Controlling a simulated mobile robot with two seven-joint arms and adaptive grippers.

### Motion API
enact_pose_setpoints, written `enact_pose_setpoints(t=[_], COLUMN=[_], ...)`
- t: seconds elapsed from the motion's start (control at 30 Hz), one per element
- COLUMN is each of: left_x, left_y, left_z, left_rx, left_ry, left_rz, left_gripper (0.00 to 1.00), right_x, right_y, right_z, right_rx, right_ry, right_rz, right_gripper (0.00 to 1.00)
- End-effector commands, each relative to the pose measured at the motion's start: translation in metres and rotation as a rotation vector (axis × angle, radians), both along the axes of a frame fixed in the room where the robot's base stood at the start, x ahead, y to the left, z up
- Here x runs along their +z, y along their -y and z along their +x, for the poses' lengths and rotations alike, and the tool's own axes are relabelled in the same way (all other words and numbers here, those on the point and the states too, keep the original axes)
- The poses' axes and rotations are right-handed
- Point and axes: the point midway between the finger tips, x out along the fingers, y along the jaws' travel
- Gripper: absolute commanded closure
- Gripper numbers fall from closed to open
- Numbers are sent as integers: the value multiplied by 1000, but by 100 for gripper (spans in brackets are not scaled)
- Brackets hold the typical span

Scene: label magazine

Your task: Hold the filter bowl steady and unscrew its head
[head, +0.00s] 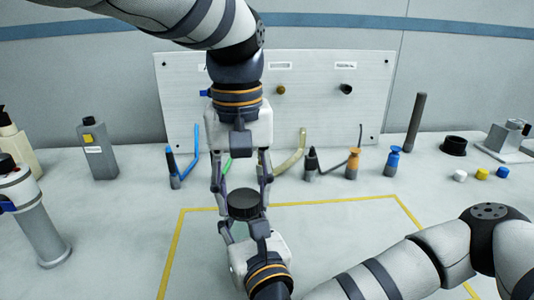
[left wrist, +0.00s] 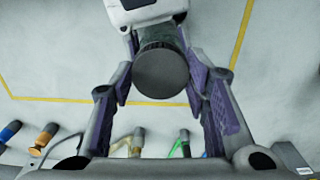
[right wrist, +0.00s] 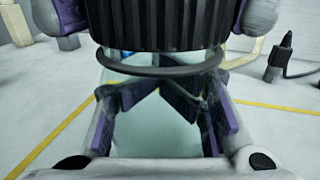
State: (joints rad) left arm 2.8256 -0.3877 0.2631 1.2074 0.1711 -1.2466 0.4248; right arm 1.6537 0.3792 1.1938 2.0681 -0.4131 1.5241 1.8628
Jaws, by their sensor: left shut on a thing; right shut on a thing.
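The filter's head is a round black ribbed cap (head: 244,205), seen from above in the left wrist view (left wrist: 161,73) and from the side in the right wrist view (right wrist: 160,22). My left gripper (head: 243,188) reaches down from above and is shut on the head, one finger on each side. The clear, pale green filter bowl (right wrist: 155,125) is below it, with a dark ring (right wrist: 160,66) around its top. My right gripper (head: 244,232) comes in low from the front and is shut on the bowl. In the head view the bowl is mostly hidden.
A grey-white cylinder (head: 42,232) stands left. A black ring (head: 454,146) and small coloured caps (head: 482,174) are at right.

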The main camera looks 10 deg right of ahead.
Motion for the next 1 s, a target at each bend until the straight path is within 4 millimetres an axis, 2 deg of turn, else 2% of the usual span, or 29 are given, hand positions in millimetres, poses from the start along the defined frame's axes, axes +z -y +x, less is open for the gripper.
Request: enact_pose_setpoints(t=[0.03, 0.1, 0.13, 0.43, 0.6, 0.77, 0.87, 0.97, 1.0], left_x=[1, 1, 1, 4, 33, 47, 48, 51, 54], left_y=[0, 0, 0, 1, 2, 2, 3, 4, 5], left_z=[1, 1, 1, 0, 0, -1, -2, -5, -5], left_rx=[-7, -8, -8, -10, -11, -14, -116, -413, -566], left_ry=[13, 12, 13, 11, 14, 10, 4, -10, -13], left_rz=[14, 15, 14, 12, 11, 11, 12, 9, 5], left_gripper=[56, 40, 38, 38, 38, 41, 41, 41, 41], right_x=[0, 0, 0, 0, 0, 0, 0, 0, 0], right_y=[1, 1, 1, 0, 0, 0, 0, 0, 0], right_z=[0, 0, 0, 0, 0, 0, 0, 0, 0], right_rx=[-1, -1, -1, -1, -1, 0, 0, 0, 0], right_ry=[-1, -1, -1, -2, -1, -1, -1, -1, -1], right_rz=[-1, -1, -1, -1, -2, -2, -2, -1, -1], right_gripper=[100, 100, 100, 100, 100, 100, 100, 100, 100])
